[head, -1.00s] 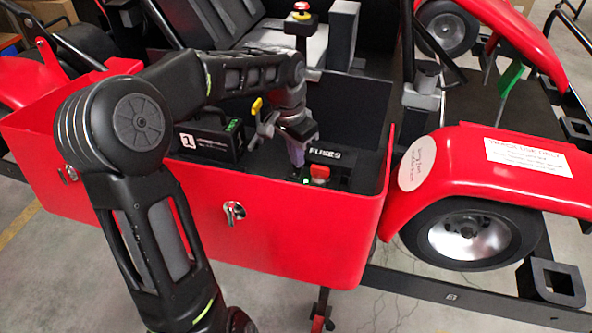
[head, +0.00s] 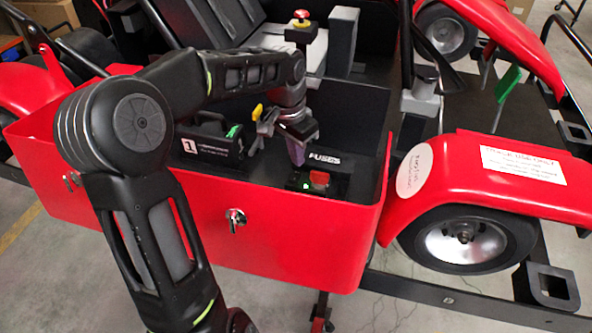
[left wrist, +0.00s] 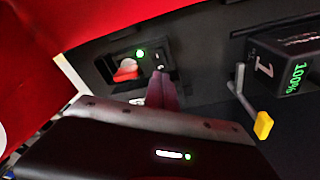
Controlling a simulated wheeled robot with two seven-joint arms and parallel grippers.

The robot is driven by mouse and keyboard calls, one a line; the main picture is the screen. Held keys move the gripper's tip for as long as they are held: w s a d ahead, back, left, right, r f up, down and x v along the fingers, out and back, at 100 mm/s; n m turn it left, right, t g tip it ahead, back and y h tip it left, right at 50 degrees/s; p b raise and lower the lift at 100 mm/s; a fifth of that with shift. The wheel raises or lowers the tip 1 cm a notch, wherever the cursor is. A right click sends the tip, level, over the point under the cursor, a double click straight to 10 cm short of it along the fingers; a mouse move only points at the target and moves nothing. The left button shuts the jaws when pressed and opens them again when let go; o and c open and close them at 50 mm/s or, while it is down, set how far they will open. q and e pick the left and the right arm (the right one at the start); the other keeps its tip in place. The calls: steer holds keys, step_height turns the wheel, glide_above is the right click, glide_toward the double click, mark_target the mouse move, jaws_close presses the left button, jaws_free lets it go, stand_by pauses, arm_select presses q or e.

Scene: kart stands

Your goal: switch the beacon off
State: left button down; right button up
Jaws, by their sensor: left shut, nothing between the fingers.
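A black panel marked FUSES (head: 338,161) sits inside the red box. It carries a red switch (head: 319,178) beside a small lit green light (head: 305,187). The left wrist view shows the red switch (left wrist: 126,71) and the lit green light (left wrist: 140,53). My left gripper (head: 297,160) is shut and empty, pointing down just left of and above the red switch. Its fingertips (left wrist: 161,85) are close to the panel in the left wrist view; whether they touch it I cannot tell. No beacon lamp can be made out. My right gripper is out of view.
The red box's front wall (head: 290,240) stands before the panel. A black unit marked 1 (head: 208,145) with a green display is to the left, near a yellow-tipped lever (left wrist: 263,125). A red mushroom button (head: 302,15) stands on a post behind.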

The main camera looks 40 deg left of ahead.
mark_target(297, 173)
arm_select(q)
steer(key=shift+r+p, duration=1.35)
steer(key=shift+r, duration=0.7)
